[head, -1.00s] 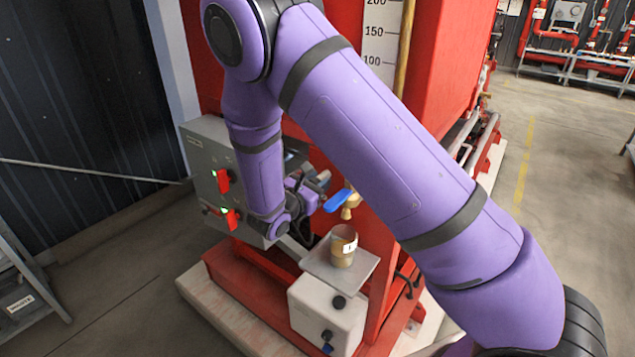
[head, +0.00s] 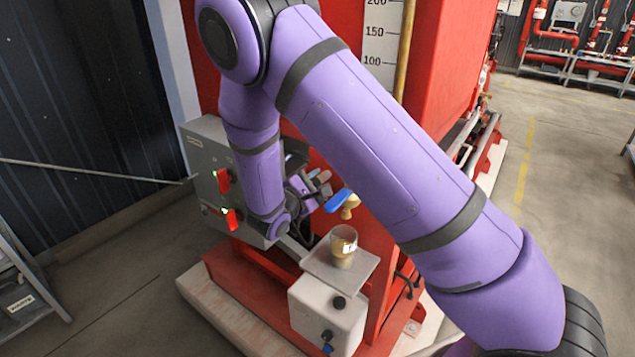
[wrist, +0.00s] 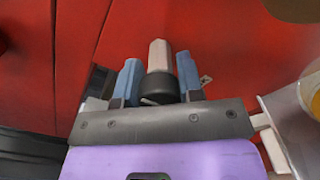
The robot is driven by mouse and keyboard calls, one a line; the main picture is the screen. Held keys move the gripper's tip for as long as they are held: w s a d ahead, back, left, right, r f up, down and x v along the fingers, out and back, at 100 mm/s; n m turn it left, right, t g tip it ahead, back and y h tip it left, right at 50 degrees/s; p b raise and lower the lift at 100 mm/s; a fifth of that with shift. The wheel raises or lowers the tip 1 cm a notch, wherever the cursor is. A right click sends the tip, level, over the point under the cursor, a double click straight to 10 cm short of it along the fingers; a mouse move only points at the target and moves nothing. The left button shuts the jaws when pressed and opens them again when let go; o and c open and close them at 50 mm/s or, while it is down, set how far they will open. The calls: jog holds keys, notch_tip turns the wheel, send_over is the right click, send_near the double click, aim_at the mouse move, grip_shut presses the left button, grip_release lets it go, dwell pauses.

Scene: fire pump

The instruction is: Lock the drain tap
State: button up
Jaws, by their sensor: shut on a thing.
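What this piece is I cannot tell. My arm hides part of the tank.
A clear cup (head: 343,247) with brownish contents stands on a pale shelf (head: 322,268) below the tap. A white box (head: 325,312) is under the shelf. A grey control box (head: 205,165) with red switches is at left. Open floor lies right.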

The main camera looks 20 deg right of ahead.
dwell(0.4)
jog(key=o, duration=0.9)
jog(key=v, duration=1.1)
jog(key=shift+d, duration=0.1)
